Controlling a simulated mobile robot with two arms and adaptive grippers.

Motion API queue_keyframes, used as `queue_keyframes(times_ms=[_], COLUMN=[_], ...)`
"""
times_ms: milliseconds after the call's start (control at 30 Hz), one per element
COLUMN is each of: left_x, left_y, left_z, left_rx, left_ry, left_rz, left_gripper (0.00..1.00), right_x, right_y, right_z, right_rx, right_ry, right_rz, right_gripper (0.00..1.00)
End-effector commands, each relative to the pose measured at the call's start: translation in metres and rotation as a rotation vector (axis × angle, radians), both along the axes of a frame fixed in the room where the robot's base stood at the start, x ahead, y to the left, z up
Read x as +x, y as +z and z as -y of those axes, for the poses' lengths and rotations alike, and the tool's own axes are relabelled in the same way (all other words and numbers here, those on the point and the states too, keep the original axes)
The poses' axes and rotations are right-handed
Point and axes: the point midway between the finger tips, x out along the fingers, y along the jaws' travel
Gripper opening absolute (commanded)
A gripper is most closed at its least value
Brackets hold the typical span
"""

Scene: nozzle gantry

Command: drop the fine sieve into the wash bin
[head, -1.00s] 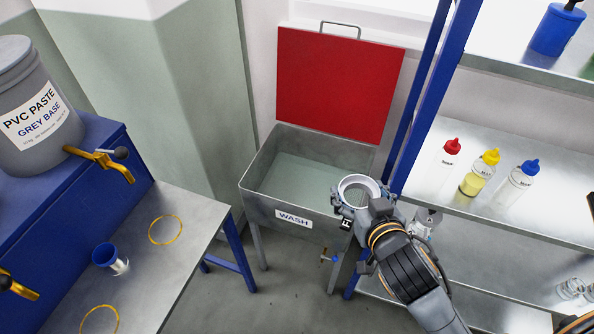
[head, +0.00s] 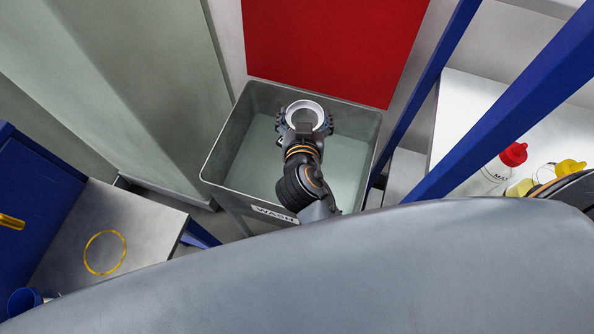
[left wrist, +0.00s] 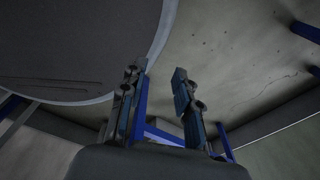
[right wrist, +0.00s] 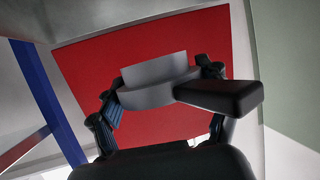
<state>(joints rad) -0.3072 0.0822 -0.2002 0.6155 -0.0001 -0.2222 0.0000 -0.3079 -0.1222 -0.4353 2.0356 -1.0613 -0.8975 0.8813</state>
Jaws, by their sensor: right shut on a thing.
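The fine sieve, a pale ring (head: 305,104), is held by my right gripper (head: 305,121), whose fingers close on its two sides. In the head view they are over the inside of the grey wash bin (head: 226,146), towards its back; the exact height above its floor is hard to tell. The right wrist view shows the sieve's grey rim (right wrist: 160,92) between the fingers, with a black handle (right wrist: 222,96) sticking out to the right. My left gripper (left wrist: 158,85) is seen only in its wrist view, fingers apart and empty.
The bin's red lid (head: 330,45) stands open behind it. A blue post (head: 425,85) and a shelf with bottles (head: 500,170) are at the right. A table with a yellow ring (head: 104,252) is at the left. My own grey body covers the lower foreground.

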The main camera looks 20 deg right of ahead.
Motion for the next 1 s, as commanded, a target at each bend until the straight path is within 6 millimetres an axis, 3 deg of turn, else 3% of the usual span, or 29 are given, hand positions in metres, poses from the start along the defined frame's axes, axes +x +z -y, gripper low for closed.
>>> queue_keyframes(times_ms=[133, 300, 500, 667, 700, 800, 1000], left_x=[-0.010, -0.001, 0.020, 0.020, 0.018, 0.014, 0.007], left_y=[-0.021, -0.036, -0.038, -0.037, -0.038, -0.038, -0.039], left_z=[-0.002, -0.001, 0.001, 0.003, 0.003, 0.004, 0.003], left_rx=[0.002, 0.001, -0.003, -0.005, -0.005, -0.006, -0.004], left_ry=[0.000, 0.000, 0.000, 0.001, 0.002, 0.002, 0.002], left_rz=[-0.015, -0.002, 0.031, 0.031, 0.029, 0.022, 0.010], left_gripper=[0.32, 0.32, 0.32, 0.32, 0.32, 0.32, 0.32], right_x=[0.000, 0.000, 0.000, 0.000, 0.000, 0.000, 0.000], right_y=[-0.023, -0.042, -0.048, -0.047, -0.047, -0.047, -0.047], right_z=[0.000, 0.000, 0.000, 0.000, 0.000, 0.000, 0.000], right_rx=[-0.002, -0.001, 0.000, 0.000, 0.000, 0.000, 0.000], right_ry=[0.001, 0.001, 0.001, 0.001, 0.001, 0.001, 0.001], right_rz=[-0.001, -0.002, -0.001, -0.001, -0.001, -0.001, -0.001], right_gripper=[0.46, 0.46, 0.46, 0.46, 0.80, 1.00, 1.00])
